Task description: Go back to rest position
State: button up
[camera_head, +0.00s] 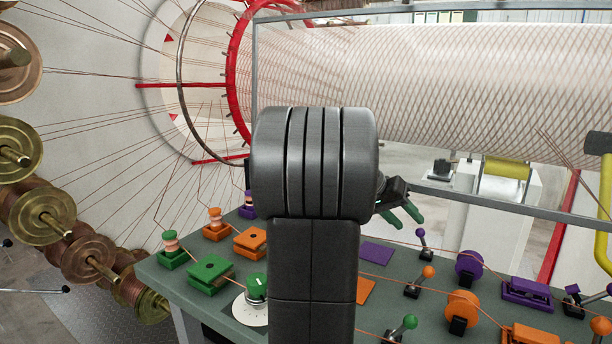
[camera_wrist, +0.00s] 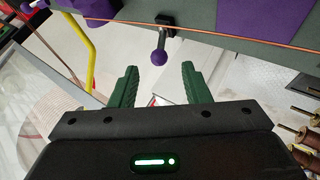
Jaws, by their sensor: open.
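My gripper (camera_head: 406,213) shows at the right of my dark arm in the head view, above the back part of the grey-green table (camera_head: 205,300). In the wrist view my gripper (camera_wrist: 158,84) has its two green fingers apart with nothing between them. A purple-knobbed lever (camera_wrist: 159,57) shows beyond the fingertips in the wrist view, apart from them. My arm hides the middle of the table in the head view.
The table holds a green block (camera_head: 210,272), an orange disc (camera_head: 462,308), a purple disc (camera_head: 469,264) and several levers. Copper wire runs across it. Copper spools (camera_head: 40,215) stand at left. A glass-like panel frame, a red ring (camera_head: 232,75) and a yellow pipe (camera_head: 606,205) stand around.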

aim_at(424, 231)
jog(key=x, duration=0.8)
jog(key=shift+d+f, duration=0.25)
jog(key=shift+f, duration=0.05)
jog(key=shift+r+p, duration=0.5)
jog(key=shift+p, duration=0.2)
jog(key=shift+s+r+t+y+p, duration=0.1)
jog(key=shift+s+t+y+p, duration=0.2)
jog(key=shift+y+p, duration=0.45)
jog(key=shift+d+m+t+y+p, duration=0.3)
jog(key=shift+y+p, duration=0.15)
jog(key=shift+p, duration=0.65)
jog(key=shift+f, duration=0.3)
jog(key=shift+a, duration=0.1)
